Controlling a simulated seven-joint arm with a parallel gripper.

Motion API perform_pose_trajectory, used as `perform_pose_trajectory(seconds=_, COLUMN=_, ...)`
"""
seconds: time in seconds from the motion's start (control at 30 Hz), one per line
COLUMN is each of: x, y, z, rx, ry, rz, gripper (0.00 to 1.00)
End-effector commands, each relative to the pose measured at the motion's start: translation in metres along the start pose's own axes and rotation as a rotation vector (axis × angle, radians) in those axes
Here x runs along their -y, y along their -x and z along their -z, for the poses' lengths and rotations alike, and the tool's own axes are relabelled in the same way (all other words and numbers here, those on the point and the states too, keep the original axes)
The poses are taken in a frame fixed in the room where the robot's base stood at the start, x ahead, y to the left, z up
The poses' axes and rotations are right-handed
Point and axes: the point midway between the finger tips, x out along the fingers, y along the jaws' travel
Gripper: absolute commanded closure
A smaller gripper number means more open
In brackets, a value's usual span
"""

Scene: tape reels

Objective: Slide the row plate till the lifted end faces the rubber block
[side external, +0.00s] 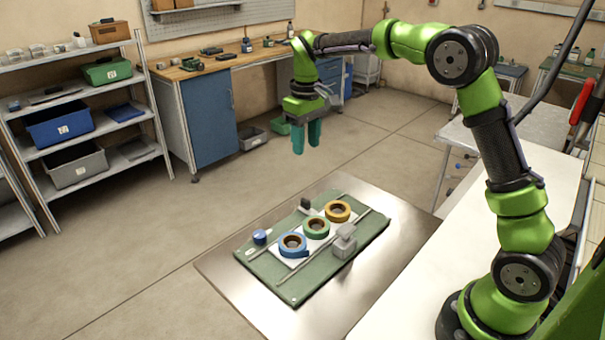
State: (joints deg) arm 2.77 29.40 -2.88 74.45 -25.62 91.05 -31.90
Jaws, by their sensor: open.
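The white row plate (276,251) lies on a green board and carries three tape reels in a slanting row: a blue reel (293,246), a green reel (317,229) and an orange-yellow reel (338,212). I cannot tell which end of the plate is lifted. A small dark block (305,205) stands at the row's far side; it may be the rubber block, but its material is unclear. A grey block with a knob-like top (343,246) stands on the near side, beside the reels. My gripper (306,138) points down with teal fingers, open and empty, well above the board's far side.
Thin light rails (297,272) run along both sides of the row. A blue knob (260,237) sits at the board's left. The air between gripper and board looks clear.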

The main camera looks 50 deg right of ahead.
Motion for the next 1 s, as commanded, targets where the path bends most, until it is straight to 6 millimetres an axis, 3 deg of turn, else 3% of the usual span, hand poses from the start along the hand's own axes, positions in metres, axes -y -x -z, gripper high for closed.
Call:
perform_pose_trajectory(seconds=0.17, x=0.0, y=-0.025, z=-0.001, rx=0.004, ry=0.002, rz=0.001, gripper=0.57)
perform_pose_trajectory(seconds=0.7, x=0.001, y=-0.138, z=-0.001, rx=0.002, ry=0.001, rz=0.002, gripper=0.57)
perform_pose_trajectory(seconds=1.0, x=0.001, y=-0.164, z=0.0, rx=-0.002, ry=0.0, rz=0.001, gripper=0.57)
